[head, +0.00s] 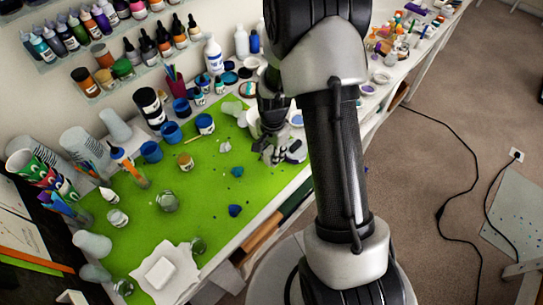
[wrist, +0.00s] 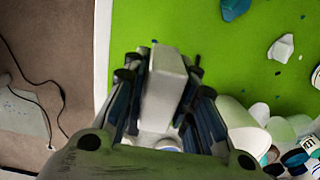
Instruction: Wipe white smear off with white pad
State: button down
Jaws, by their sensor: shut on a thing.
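My gripper (head: 273,150) is over the right edge of the green mat in the head view, partly behind my arm. In the wrist view my gripper (wrist: 164,92) is shut on a white block-shaped pad (wrist: 165,70), with fingers on both sides. The pad's far end points over the green mat; I cannot tell whether it touches it. A pale angular patch (head: 225,147) lies on the mat left of the gripper and also shows in the wrist view (wrist: 281,48). I cannot tell whether it is the white smear or a solid piece.
The green mat (head: 205,225) holds blue pieces (head: 235,211), jars and cups. Another white block (head: 160,272) lies on a white cloth (head: 182,281) at the front left. The mat's front middle is fairly clear.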

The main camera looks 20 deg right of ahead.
jog(key=shift+r+p, duration=0.65)
jog(key=shift+r, duration=0.6)
